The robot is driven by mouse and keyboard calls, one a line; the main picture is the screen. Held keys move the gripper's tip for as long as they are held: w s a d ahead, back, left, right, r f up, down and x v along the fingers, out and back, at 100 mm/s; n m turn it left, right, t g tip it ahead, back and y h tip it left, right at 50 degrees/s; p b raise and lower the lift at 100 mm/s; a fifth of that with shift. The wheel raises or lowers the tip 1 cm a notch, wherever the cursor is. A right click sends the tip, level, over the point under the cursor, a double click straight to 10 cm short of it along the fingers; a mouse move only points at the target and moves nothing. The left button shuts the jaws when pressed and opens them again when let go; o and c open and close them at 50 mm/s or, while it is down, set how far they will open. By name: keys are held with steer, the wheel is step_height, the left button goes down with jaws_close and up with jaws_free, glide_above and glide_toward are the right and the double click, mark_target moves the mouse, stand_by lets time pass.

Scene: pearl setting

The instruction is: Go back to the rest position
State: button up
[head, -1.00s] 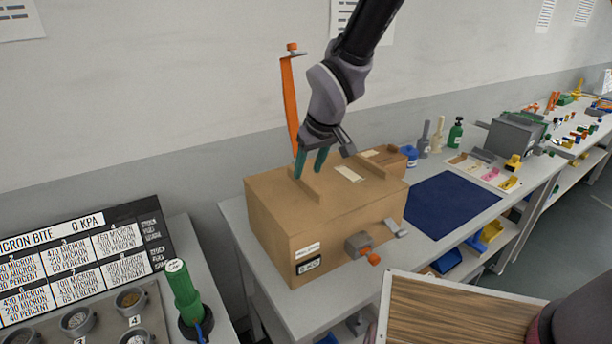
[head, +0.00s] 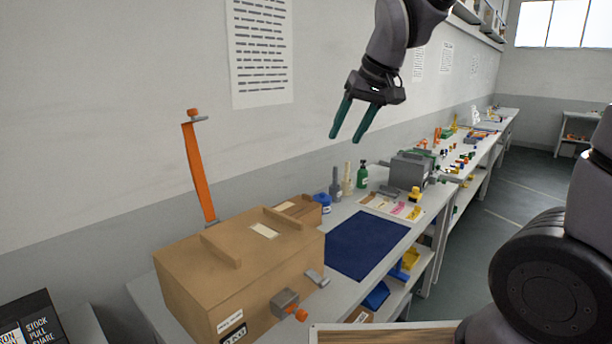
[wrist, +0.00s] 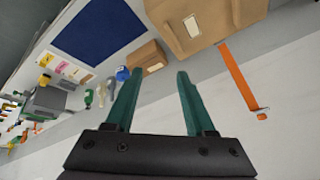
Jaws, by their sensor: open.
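My gripper (head: 352,120) is open and empty in the head view, raised in the air in front of the wall, above and to the right of the brown box. Its two green fingers point down and stand apart. In the wrist view my gripper (wrist: 153,88) also shows open, with nothing between its fingers. The brown box (head: 240,262) stands on the bench, with an orange upright lever (head: 198,172) behind it. The box (wrist: 190,25) and the lever (wrist: 240,80) also show at the top of the wrist view, clear of the fingers.
A dark blue mat (head: 368,245) lies on the bench right of the box. Several bottles, including a green one (head: 362,174), stand behind it. A grey machine (head: 408,172) stands farther right. A wooden board (head: 385,334) is at the bottom edge. The air around my gripper is clear.

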steer(key=s+d+r+m+t, duration=0.1)
steer(key=s+d+r+m, duration=0.1)
steer(key=s+d, duration=0.3)
steer(key=s+d+r+m+t+h, duration=0.1)
steer(key=s+d+r+m, duration=0.2)
steer(key=d, duration=0.8)
steer(key=shift+s+d+r+m+t+h, duration=0.3)
steer(key=shift+s+m, duration=0.4)
steer(key=shift+s, duration=0.5)
